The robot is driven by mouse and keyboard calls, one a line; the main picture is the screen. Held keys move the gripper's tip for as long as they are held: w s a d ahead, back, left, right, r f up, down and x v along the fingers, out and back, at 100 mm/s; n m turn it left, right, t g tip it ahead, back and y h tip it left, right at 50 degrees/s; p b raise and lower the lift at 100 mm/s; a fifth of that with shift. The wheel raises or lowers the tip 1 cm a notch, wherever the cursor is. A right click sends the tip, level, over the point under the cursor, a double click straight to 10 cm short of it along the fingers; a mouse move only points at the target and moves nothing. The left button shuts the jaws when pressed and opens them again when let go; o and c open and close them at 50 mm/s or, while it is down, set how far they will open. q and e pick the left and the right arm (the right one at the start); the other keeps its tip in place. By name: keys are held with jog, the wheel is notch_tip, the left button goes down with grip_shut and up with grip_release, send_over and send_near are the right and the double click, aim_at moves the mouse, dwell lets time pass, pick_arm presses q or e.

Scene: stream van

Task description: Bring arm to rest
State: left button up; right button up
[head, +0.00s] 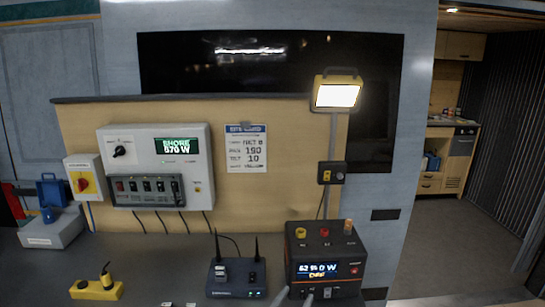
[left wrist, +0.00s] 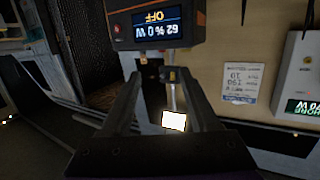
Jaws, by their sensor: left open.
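My left gripper (head: 296,297) shows only as two grey fingertips at the bottom edge of the head view, in front of the black and orange power unit (head: 325,250). In the left wrist view, its fingers (left wrist: 160,78) are spread apart with nothing between them. The power unit's face (left wrist: 158,22) appears upside down just past the fingertips, its screen reading 62 %, 0 W and OFF. I cannot tell if a finger touches it. The rest of the left arm is hidden below the head view. My right gripper is in neither view.
A router (head: 237,276) stands left of the power unit. A yellow device (head: 96,288) and a grey box (head: 50,230) are farther left on the counter. Open floor (head: 440,240) lies right.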

pick_arm(q)
jog(key=s+a+f+n+g+y+p, duration=0.2)
jog(key=s+a+f+g+y, duration=0.1)
jog(key=s+a, duration=0.8)
jog(key=s+a+f+n+g+y+p, duration=0.2)
jog(key=s+a+f+g, duration=0.4)
jog(key=s+a, duration=0.5)
jog(key=shift+a+f+n+y, duration=0.2)
jog(key=shift+a+n+y, duration=0.15)
jog(key=shift+y, duration=0.45)
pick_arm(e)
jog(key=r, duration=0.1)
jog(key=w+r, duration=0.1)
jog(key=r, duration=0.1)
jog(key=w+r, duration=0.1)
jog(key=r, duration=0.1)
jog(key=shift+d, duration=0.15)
